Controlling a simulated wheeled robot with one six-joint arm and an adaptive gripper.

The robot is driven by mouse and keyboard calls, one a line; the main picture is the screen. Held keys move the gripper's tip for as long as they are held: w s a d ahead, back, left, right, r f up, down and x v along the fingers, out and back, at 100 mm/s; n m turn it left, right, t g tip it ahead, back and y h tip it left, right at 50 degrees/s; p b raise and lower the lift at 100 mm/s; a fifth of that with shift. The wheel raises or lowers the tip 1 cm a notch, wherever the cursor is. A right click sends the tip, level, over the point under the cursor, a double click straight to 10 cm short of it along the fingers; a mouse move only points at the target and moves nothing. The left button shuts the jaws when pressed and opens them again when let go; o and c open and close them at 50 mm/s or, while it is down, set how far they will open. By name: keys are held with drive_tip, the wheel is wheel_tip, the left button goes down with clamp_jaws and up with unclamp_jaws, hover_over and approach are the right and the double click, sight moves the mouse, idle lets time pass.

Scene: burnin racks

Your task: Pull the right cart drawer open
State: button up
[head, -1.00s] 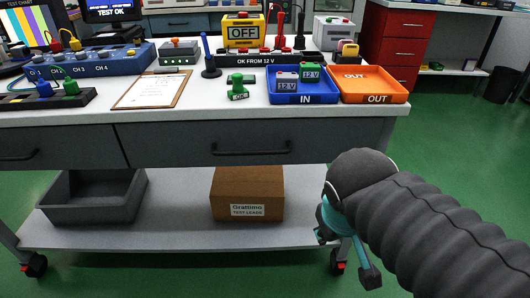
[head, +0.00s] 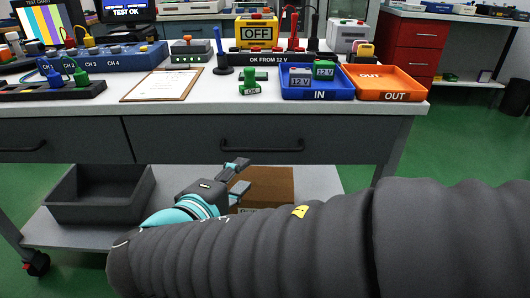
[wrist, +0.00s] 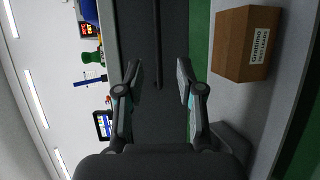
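The right cart drawer (head: 200,142) is a dark grey front under the white cart top, flush and shut. Its black bar handle (head: 262,148) runs level across it. My gripper (head: 240,176) is in front of the cart, below the handle in the head picture, and its fingers are apart and empty. In the wrist view, the two fingers (wrist: 158,72) stand on either side of the drawer front. The dark handle (wrist: 157,45) lies between and beyond the fingertips there, with no contact visible.
The left drawer (head: 60,143) is shut. A cardboard box (head: 272,186) and a grey bin (head: 100,195) stand on the lower shelf; my arm partly hides the box. Blue (head: 318,95) and orange (head: 385,97) trays sit on top. Green floor at right is free.

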sight(264, 151)
drive_tip(key=x, duration=1.3)
drive_tip(key=shift+w+a+r, duration=0.15)
drive_tip(key=shift+w+a, duration=0.05)
drive_tip(key=shift+w, duration=0.25)
clamp_jaws()
